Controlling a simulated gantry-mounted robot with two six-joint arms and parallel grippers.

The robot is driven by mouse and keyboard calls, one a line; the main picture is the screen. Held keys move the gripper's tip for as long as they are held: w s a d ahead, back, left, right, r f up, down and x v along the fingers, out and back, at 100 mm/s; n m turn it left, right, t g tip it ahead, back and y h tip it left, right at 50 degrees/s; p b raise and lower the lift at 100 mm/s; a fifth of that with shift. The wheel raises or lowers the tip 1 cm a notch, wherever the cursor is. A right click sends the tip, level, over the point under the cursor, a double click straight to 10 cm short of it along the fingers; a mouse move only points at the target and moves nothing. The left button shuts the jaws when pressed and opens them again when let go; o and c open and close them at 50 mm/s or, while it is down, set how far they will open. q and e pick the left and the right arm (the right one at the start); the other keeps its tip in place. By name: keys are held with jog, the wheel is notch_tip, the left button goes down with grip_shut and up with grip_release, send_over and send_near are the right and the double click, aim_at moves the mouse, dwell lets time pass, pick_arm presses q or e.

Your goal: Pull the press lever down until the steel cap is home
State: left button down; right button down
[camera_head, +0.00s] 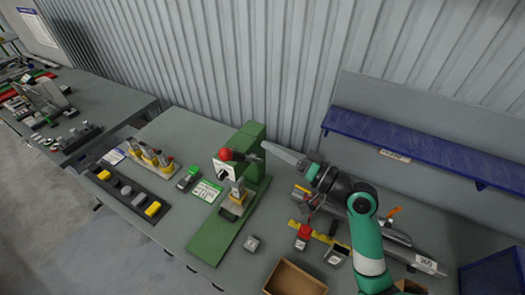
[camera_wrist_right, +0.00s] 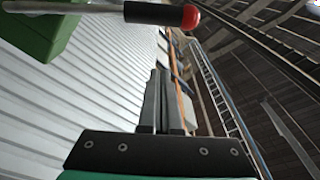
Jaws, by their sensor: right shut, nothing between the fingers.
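The green press (camera_head: 255,170) stands on the table, with a white plate and dial on its front. Its lever ends in a red knob (camera_head: 226,154); in the right wrist view the lever (camera_wrist_right: 160,13) crosses the top of the picture, black sleeve and red knob at right. Under the press head, a silver steel cap (camera_head: 238,187) shows over a yellow part; how far it is seated I cannot tell. My right gripper (camera_head: 265,146) is shut and empty, right of the knob near the press top. Its fingers (camera_wrist_right: 160,75) look apart from the lever. My left gripper is not in view.
A black tray with yellow and grey blocks (camera_head: 128,190) and a row of assembled parts (camera_head: 150,155) lie left of the press. A grey block (camera_head: 252,243), cardboard box (camera_head: 293,280) and red button (camera_head: 304,232) lie right. A blue shelf (camera_head: 420,145) hangs behind my right arm.

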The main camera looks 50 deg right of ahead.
jog(key=p, duration=0.1)
send_over(246, 158)
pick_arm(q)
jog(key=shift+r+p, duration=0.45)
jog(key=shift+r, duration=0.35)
pick_arm(e)
jog(key=shift+s+a+f, duration=0.25)
jog(key=shift+a+f, duration=0.2)
jog(key=shift+a, duration=0.1)
jog(key=shift+s+a+f, duration=0.2)
jog(key=shift+a+f, duration=0.25)
jog(key=shift+a, duration=0.05)
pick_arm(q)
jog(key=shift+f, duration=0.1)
